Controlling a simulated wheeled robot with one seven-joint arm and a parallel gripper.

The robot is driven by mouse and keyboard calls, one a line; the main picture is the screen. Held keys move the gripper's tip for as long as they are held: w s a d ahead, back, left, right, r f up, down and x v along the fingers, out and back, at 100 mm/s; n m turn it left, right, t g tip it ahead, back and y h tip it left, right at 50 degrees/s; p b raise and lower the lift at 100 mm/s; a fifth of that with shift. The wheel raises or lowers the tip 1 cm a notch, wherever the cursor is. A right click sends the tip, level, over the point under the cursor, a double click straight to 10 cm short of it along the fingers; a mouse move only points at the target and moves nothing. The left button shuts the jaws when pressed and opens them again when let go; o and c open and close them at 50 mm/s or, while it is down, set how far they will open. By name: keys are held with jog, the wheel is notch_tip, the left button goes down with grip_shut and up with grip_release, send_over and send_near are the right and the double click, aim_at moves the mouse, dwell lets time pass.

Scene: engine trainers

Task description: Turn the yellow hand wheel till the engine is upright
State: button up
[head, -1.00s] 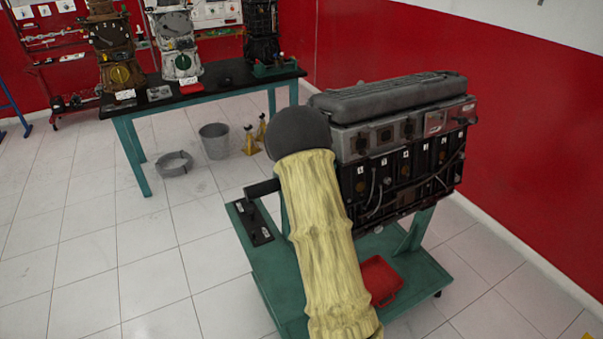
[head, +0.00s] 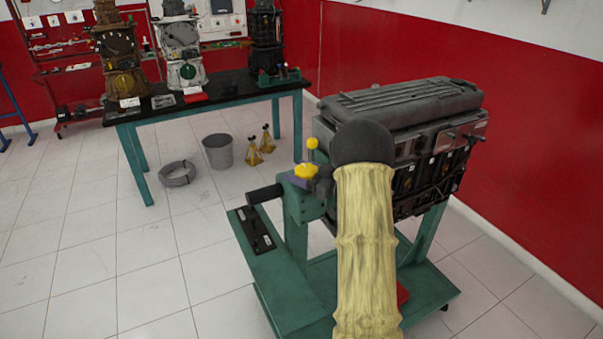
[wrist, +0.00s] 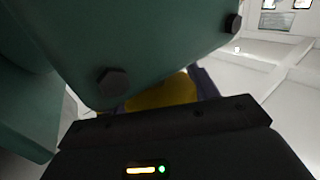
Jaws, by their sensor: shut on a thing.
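The engine (head: 410,103), with a grey ribbed cover on top and a dark side below, sits on a green wheeled stand (head: 290,300). Its cover faces up and seems somewhat tilted; my arm hides much of its near side. The yellow hand wheel (head: 306,171) shows at the stand's left upright, with a yellow knob above it. My gripper (wrist: 165,100) is shut on the hand wheel, whose yellow part (wrist: 165,92) shows in the wrist view just beyond the gripper body. The fingertips are largely hidden.
The green stand plate (wrist: 130,45) with dark bolts is very close to my gripper in the wrist view. A red box on the stand is mostly behind my arm. A workbench (head: 220,95), a bucket (head: 217,151) and yellow jack stands (head: 260,146) are farther back.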

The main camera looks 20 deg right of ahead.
jog(key=shift+r, duration=0.1)
dwell(0.3)
jog(key=o, duration=1)
jog(key=b+v, duration=0.3)
jog(key=v, duration=1.4)
jog(key=shift+s+d, duration=0.1)
jog(key=shift+d, duration=0.1)
